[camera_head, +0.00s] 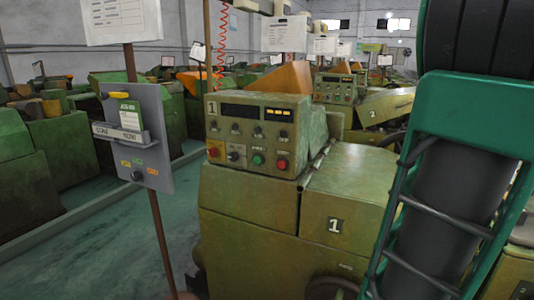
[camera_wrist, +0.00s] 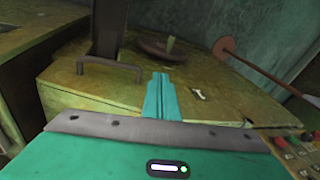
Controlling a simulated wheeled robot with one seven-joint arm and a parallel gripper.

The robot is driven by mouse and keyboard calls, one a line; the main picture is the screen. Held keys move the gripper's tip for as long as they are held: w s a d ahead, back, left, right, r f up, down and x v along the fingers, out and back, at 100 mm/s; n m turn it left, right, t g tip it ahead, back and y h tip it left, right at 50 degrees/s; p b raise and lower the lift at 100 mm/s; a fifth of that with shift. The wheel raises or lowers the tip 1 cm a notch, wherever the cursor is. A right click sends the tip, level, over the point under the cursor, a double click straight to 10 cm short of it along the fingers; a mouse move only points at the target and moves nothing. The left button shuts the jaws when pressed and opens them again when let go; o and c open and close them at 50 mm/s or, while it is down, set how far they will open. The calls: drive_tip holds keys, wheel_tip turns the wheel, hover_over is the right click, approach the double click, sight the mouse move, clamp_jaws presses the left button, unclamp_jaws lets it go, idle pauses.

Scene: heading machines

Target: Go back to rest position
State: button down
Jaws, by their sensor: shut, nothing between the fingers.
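My gripper (camera_wrist: 158,92) shows in the wrist view as two teal fingers pressed together, with nothing between them. It points at the olive-green body of machine 1 (camera_wrist: 85,85); whether it touches cannot be told. A dark bar handle (camera_wrist: 108,66) lies left of the fingers, and a number 1 plate (camera_wrist: 198,95) lies to their right. In the head view my teal and black arm fills the right side, and my gripper does not show there. The control panel of machine 1 (camera_head: 258,135) is in the middle, with several buttons and knobs.
A grey sign board (camera_head: 136,137) on a thin post stands left of the machine. Green machines (camera_head: 60,150) line the left, with a clear floor aisle (camera_head: 110,245) between. Another numbered machine (camera_head: 375,108) stands behind. A rod with a round reddish end (camera_wrist: 224,48) shows in the wrist view.

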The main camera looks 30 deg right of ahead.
drive_tip(key=w+a+f+n+g, duration=0.1)
drive_tip(key=a+f, duration=0.1)
drive_tip(key=a, duration=0.8)
drive_tip(key=w+a+f+n+g, duration=0.1)
drive_tip(key=a+f+n+g, duration=0.1)
drive_tip(key=a, duration=0.9)
drive_tip(key=shift+w+a, duration=0.15)
